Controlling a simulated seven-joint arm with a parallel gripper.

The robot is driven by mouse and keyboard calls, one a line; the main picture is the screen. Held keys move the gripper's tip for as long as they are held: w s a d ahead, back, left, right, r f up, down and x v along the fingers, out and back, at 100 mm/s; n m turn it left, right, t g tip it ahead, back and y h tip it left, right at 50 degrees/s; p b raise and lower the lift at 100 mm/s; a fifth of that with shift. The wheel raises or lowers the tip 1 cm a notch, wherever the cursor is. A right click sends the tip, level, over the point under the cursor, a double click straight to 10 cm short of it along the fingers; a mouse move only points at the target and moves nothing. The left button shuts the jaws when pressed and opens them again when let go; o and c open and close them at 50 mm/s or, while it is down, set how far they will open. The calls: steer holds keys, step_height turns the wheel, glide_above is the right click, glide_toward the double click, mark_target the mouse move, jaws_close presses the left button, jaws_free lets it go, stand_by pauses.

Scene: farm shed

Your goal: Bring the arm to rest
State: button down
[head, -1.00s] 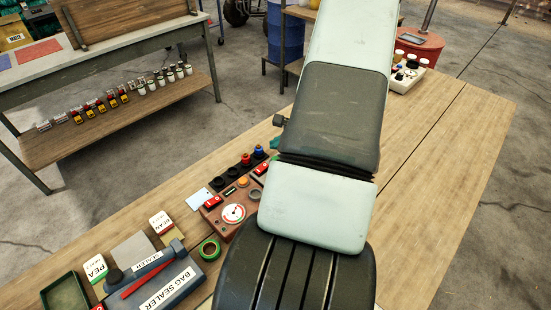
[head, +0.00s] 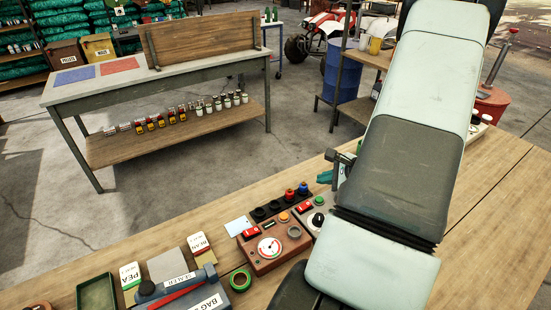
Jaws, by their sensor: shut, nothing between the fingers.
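My arm (head: 410,165) fills the right half of the head view, with pale and dark grey links running from the bottom edge up to the top right. It reaches out over the wooden bench (head: 190,258). My gripper does not show; the end of the arm is beyond the frame or hidden behind the links.
Below the arm's left side stand a brown box with a dial (head: 268,248), a grey box with a black knob (head: 318,222) and a bag sealer (head: 185,287). A green tray (head: 97,293) lies left. A second workbench (head: 160,83) stands behind, across open floor.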

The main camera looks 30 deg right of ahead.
steer(key=w+a+r+n+g+y, duration=0.2)
steer(key=a+r+n, duration=0.5)
steer(key=a+r, duration=0.4)
steer(key=w+a+r+n+g+y, duration=0.1)
steer(key=w+a+r+n, duration=0.1)
steer(key=a+r+n, duration=0.7)
steer(key=s+a+r+n+h, duration=0.2)
steer(key=s+a+r+n, duration=0.2)
steer(key=s+a+r, duration=0.2)
steer(key=s+a+r+n+h, duration=0.3)
steer(key=s+a+r+n, duration=0.2)
steer(key=s, duration=0.6)
step_height(320, 180, up, 2)
steer(key=shift+a, duration=0.5)
steer(key=c, duration=1.8)
jaws_free()
